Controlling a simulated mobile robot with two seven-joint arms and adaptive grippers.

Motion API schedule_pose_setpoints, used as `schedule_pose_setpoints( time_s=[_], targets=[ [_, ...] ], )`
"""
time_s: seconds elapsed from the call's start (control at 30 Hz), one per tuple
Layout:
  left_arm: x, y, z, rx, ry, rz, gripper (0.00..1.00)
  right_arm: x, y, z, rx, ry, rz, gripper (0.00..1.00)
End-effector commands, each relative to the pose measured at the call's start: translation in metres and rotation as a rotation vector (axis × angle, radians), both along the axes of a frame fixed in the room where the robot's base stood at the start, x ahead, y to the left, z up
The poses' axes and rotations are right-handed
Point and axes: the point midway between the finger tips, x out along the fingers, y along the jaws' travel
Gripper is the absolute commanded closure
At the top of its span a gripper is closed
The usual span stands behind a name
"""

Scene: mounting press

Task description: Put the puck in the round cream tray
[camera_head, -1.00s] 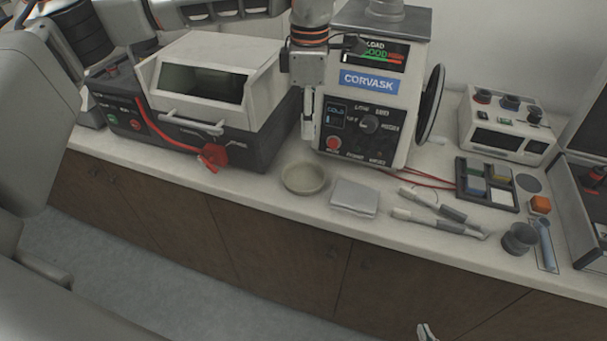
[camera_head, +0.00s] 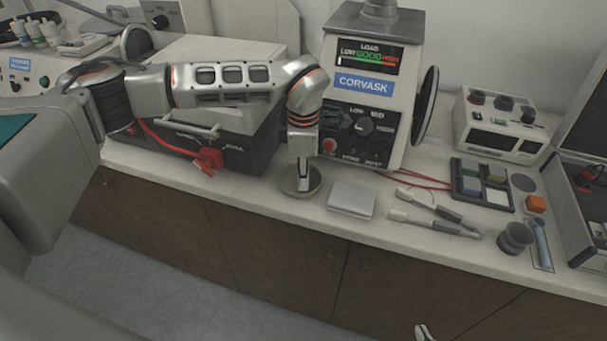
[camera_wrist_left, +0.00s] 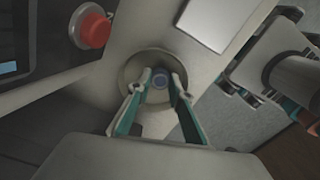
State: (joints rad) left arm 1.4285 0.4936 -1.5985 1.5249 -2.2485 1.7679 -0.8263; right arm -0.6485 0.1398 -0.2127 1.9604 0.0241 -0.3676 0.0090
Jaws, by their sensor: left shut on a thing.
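The round cream tray (camera_head: 317,183) sits on the bench in front of the press. My left gripper (camera_head: 303,186) points down into it from above. In the left wrist view, the left gripper's fingers (camera_wrist_left: 158,84) are closed on the small round puck (camera_wrist_left: 160,81), which looks grey with a bluish face. The puck is over the middle of the tray (camera_wrist_left: 128,72), inside its outline; I cannot tell whether it touches the tray floor. In the head view the puck is hidden by the fingers.
The press (camera_head: 365,100) stands close behind the tray, with its red button (camera_wrist_left: 92,30) near my left wrist. A flat grey box (camera_head: 350,200) lies just right of the tray. A machine with a red latch (camera_head: 209,160) stands left. The bench front edge is near.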

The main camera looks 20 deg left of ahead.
Motion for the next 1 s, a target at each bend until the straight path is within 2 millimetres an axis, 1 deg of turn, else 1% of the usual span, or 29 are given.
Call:
schedule_pose_setpoints(
  time_s=[0.23,0.37,0.4,0.77,0.87,0.97,1.0],
  targets=[
    [0.001,0.000,0.000,0.000,-0.002,0.000,1.00,0.000,0.000,0.000,0.000,0.000,0.000,1.00],
    [0.001,0.000,-0.003,0.000,-0.002,0.000,1.00,0.000,0.000,-0.001,0.000,0.000,0.000,1.00],
    [0.001,0.000,-0.003,0.000,-0.002,0.000,0.73,0.000,0.000,0.000,0.000,-0.001,0.000,1.00],
    [0.001,0.000,0.000,0.000,-0.002,0.001,0.73,0.001,0.000,0.001,0.000,-0.002,-0.001,1.00],
    [0.001,0.000,0.008,-0.001,-0.004,0.001,0.73,0.001,0.000,0.001,0.000,-0.003,0.000,1.00],
    [0.002,0.000,0.024,0.000,-0.007,0.001,0.73,0.000,0.000,0.000,0.000,-0.002,-0.001,1.00],
    [0.002,0.000,0.032,-0.001,-0.008,0.001,0.73,0.000,0.000,0.000,0.001,-0.002,0.000,1.00]
  ],
)
